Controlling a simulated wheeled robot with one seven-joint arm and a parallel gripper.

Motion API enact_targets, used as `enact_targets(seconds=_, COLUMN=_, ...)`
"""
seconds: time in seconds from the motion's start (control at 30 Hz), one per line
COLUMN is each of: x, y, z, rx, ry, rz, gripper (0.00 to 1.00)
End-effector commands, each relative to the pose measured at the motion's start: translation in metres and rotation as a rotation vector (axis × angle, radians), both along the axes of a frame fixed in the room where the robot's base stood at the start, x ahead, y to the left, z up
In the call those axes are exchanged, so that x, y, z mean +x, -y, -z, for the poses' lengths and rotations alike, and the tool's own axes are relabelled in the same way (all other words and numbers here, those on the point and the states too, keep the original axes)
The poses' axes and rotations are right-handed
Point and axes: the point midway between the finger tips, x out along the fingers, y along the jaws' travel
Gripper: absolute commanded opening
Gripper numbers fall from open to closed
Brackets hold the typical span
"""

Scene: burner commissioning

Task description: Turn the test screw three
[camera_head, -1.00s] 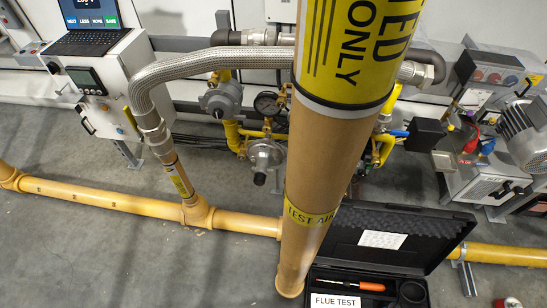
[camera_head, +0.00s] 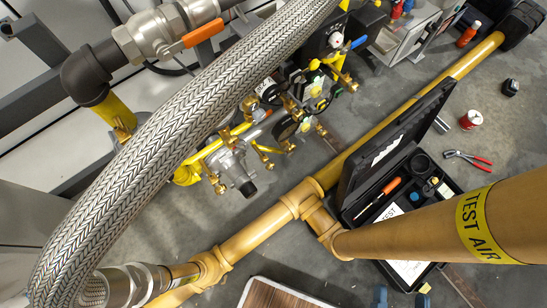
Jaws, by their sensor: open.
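The gas train runs along the wall at the upper middle of the head view. It has yellow pipe, a grey regulator body (camera_head: 232,170) and several small brass fittings (camera_head: 262,150). Some of these look like test points, but they are too small to tell which is test screw three or how any screw is set. A braided metal hose (camera_head: 165,145) crosses in front and hides part of the train. My gripper is not in view.
A large "TEST AIR" pipe (camera_head: 420,232) crosses the lower right and joins a yellow floor pipe (camera_head: 250,238). An open black case (camera_head: 390,143) holds an orange-handled screwdriver (camera_head: 392,185). Red-handled pliers (camera_head: 470,158) lie on the floor. An orange-handled valve (camera_head: 200,33) is at top left.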

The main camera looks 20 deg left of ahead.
Motion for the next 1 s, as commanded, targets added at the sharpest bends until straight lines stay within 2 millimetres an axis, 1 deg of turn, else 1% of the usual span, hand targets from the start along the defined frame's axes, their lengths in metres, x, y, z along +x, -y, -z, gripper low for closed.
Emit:
enact_targets(seconds=0.03, x=0.015, y=-0.007, z=0.052, rx=0.007, ry=0.023, rz=-0.035, gripper=0.63)
enact_targets(seconds=0.07, x=0.023, y=-0.012, z=0.072, rx=0.012, ry=0.034, rz=-0.056, gripper=0.63)
enact_targets(seconds=0.1, x=0.033, y=-0.018, z=0.097, rx=0.020, ry=0.047, rz=-0.085, gripper=0.63)
enact_targets(seconds=0.17, x=0.049, y=-0.029, z=0.133, rx=0.033, ry=0.064, rz=-0.130, gripper=0.63)
enact_targets(seconds=0.2, x=0.059, y=-0.036, z=0.156, rx=0.043, ry=0.074, rz=-0.161, gripper=0.63)
enact_targets(seconds=0.27, x=0.075, y=-0.048, z=0.190, rx=0.057, ry=0.087, rz=-0.208, gripper=0.63)
enact_targets(seconds=0.3, x=0.086, y=-0.057, z=0.212, rx=0.069, ry=0.094, rz=-0.242, gripper=0.63)
enact_targets(seconds=0.37, x=0.103, y=-0.072, z=0.245, rx=0.087, ry=0.103, rz=-0.295, gripper=0.63)
enact_targets(seconds=0.4, x=0.115, y=-0.083, z=0.268, rx=0.100, ry=0.107, rz=-0.332, gripper=0.63)
enact_targets(seconds=0.47, x=0.133, y=-0.100, z=0.299, rx=0.120, ry=0.111, rz=-0.391, gripper=0.63)
enact_targets(seconds=0.5, x=0.144, y=-0.112, z=0.319, rx=0.135, ry=0.111, rz=-0.431, gripper=0.63)
enact_targets(seconds=0.57, x=0.161, y=-0.131, z=0.348, rx=0.157, ry=0.108, rz=-0.493, gripper=0.63)
enact_targets(seconds=0.6, x=0.172, y=-0.145, z=0.367, rx=0.172, ry=0.102, rz=-0.535, gripper=0.63)
enact_targets(seconds=0.67, x=0.188, y=-0.165, z=0.392, rx=0.196, ry=0.093, rz=-0.597, gripper=0.63)
enact_targets(seconds=0.7, x=0.196, y=-0.178, z=0.407, rx=0.212, ry=0.083, rz=-0.638, gripper=0.63)
enact_targets(seconds=0.8, x=0.215, y=-0.208, z=0.436, rx=0.244, ry=0.058, rz=-0.729, gripper=0.63)
enact_targets(seconds=0.9, x=0.227, y=-0.231, z=0.455, rx=0.273, ry=0.032, rz=-0.800, gripper=0.63)
enact_targets(seconds=1.0, x=0.234, y=-0.247, z=0.465, rx=0.290, ry=0.011, rz=-0.848, gripper=0.63)
